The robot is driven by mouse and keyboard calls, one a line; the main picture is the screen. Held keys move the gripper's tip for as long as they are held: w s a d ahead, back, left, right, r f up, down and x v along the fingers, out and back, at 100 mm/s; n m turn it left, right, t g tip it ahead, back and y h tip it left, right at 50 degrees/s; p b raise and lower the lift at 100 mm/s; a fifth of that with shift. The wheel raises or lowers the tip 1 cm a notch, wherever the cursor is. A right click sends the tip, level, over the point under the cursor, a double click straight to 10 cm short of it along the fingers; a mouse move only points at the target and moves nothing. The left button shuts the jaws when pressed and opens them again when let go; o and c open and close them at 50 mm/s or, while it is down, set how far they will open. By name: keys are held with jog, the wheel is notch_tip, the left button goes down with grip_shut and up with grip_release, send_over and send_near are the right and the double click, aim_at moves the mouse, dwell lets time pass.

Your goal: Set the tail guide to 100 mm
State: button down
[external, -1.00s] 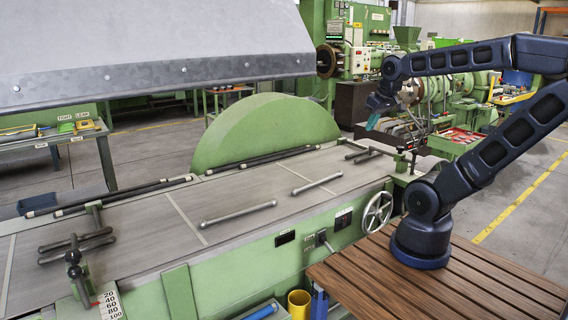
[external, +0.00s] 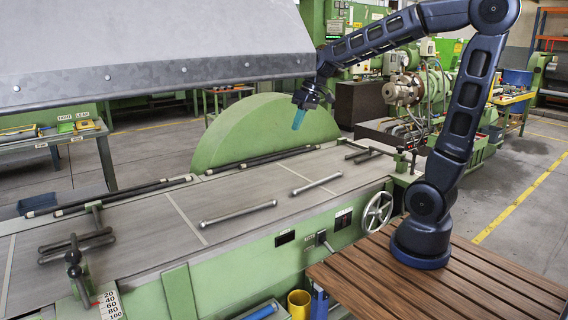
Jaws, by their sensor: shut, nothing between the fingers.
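The tail guide (external: 75,255) is a dark bar assembly with handles at the left end of the green machine's table. Below it a white scale plate (external: 110,306) reads 20, 40, 60, 80 and 100 from top to bottom. A red pointer (external: 96,303) sits beside the upper part of the scale, around 20 to 40; the exact reading is too small to tell. My gripper (external: 297,124) has teal fingers that are shut and empty.
The machine's table (external: 245,205) carries two loose grey rods (external: 238,214) and dark rods along its back edge. A green half-round cover (external: 262,135) rises behind it. A large grey hood (external: 150,45) overhangs the upper left. A handwheel (external: 377,211) is on the front side.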

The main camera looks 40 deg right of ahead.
jog(key=w+a+f+n+g+y, duration=0.1)
jog(key=w+a+f+g, duration=0.15)
jog(key=a, duration=0.75)
jog(key=w+a+f+n+g+y, duration=0.1)
jog(key=a+f+y, duration=0.15)
jog(key=a, duration=0.75)
jog(key=w+a+f+n+g+y, duration=0.1)
jog(key=w+a+f+n+g, duration=0.15)
jog(key=a, duration=0.65)
jog(key=s+a+f+g+y, duration=0.1)
jog(key=s+a+f, duration=0.1)
jog(key=a, duration=0.8)
jog(key=s+a+f+g+y, duration=0.2)
jog(key=s+a+f, duration=0.1)
jog(key=a, duration=0.8)
jog(key=s+a+f+m+g+y, duration=0.1)
jog(key=a+f, duration=0.4)
jog(key=a, duration=0.6)
jog(key=shift+s+g+y, duration=0.3)
jog(key=shift+s+y, duration=0.35)
jog(key=shift+s, duration=0.5)
jog(key=shift+a, duration=0.1)
jog(key=x, duration=1)
